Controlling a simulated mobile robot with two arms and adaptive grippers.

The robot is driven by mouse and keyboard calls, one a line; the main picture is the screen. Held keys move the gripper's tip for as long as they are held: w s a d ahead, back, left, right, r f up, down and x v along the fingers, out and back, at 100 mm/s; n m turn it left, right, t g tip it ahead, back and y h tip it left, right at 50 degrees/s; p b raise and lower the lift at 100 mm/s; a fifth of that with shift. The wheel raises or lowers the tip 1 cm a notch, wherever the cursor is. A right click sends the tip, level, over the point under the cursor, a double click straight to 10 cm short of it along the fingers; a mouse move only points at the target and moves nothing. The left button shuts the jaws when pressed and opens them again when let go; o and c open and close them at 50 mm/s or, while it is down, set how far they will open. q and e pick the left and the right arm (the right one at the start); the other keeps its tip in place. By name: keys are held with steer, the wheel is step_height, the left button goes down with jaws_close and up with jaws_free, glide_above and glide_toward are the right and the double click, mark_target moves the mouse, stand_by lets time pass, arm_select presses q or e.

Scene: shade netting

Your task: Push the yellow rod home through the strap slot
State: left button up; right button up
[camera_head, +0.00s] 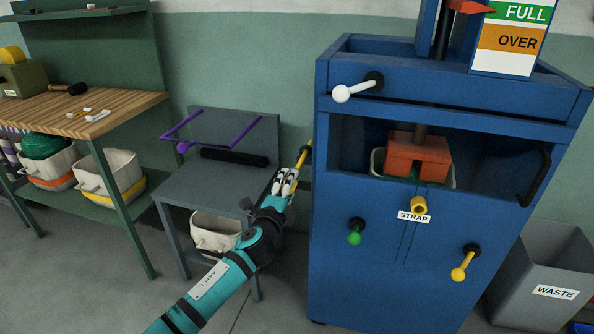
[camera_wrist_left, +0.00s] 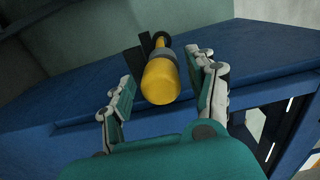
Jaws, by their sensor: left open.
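The yellow rod (camera_head: 308,152) shows at the left side of the blue press, just beyond my left gripper (camera_head: 289,178). In the left wrist view the rod's thick yellow end (camera_wrist_left: 161,82) points toward my palm, with a grey collar behind it. The open fingers of the left gripper (camera_wrist_left: 166,73) stand on either side of the end, with gaps visible. The press front has a STRAP label (camera_head: 413,217) with a short yellow cylinder (camera_head: 418,204) just above it; the slot opening itself is not clear. My right gripper is not in view.
The blue press (camera_head: 345,275) holds an orange block (camera_head: 417,155) in its opening. Green (camera_head: 355,237) and yellow (camera_head: 460,272) handles project from its front. A grey stand (camera_head: 205,185) with a purple frame (camera_head: 230,141) is left of it; a waste bin (camera_head: 545,265) is right.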

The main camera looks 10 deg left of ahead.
arm_select(q)
steer(key=shift+c, duration=0.4)
stand_by(0.4)
steer(key=shift+r, duration=0.1)
jaws_close()
